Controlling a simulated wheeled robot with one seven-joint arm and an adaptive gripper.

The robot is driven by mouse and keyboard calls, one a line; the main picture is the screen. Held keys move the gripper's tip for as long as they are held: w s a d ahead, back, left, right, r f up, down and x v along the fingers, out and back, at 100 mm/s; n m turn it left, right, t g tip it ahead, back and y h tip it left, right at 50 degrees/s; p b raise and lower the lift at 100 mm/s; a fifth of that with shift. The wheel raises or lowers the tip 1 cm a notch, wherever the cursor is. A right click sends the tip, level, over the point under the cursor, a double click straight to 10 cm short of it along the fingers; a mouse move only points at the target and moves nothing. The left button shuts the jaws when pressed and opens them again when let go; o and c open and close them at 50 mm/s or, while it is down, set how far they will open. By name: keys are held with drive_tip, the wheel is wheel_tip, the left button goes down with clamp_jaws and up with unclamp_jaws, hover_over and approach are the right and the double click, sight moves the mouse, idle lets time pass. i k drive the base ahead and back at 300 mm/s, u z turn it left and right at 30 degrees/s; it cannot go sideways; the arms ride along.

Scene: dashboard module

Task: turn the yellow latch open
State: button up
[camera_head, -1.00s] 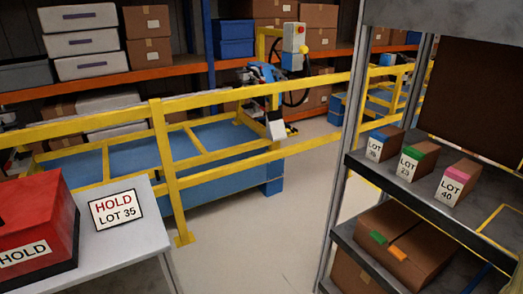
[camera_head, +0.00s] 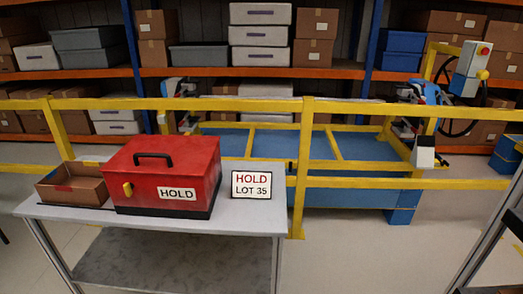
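The yellow latch (camera_head: 128,190) is a small upright tab on the front left of a red box (camera_head: 175,165). The red box has a black handle on its lid, a black base and a "HOLD" label. Its lid looks closed. It stands on a grey table (camera_head: 245,220) left of centre. My gripper is not in view.
An open cardboard box (camera_head: 72,186) stands left of the red box. A "HOLD LOT 35" sign (camera_head: 251,185) stands to its right. A yellow railing (camera_head: 400,184) runs behind the table. Grey shelving (camera_head: 490,235) edges the lower right. Floor between is clear.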

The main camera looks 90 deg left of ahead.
sight(129, 187)
drive_tip(key=i, duration=0.5)
drive_tip(key=u, duration=5.15)
drive_tip(key=i, duration=0.35)
drive_tip(key=z, duration=0.15)
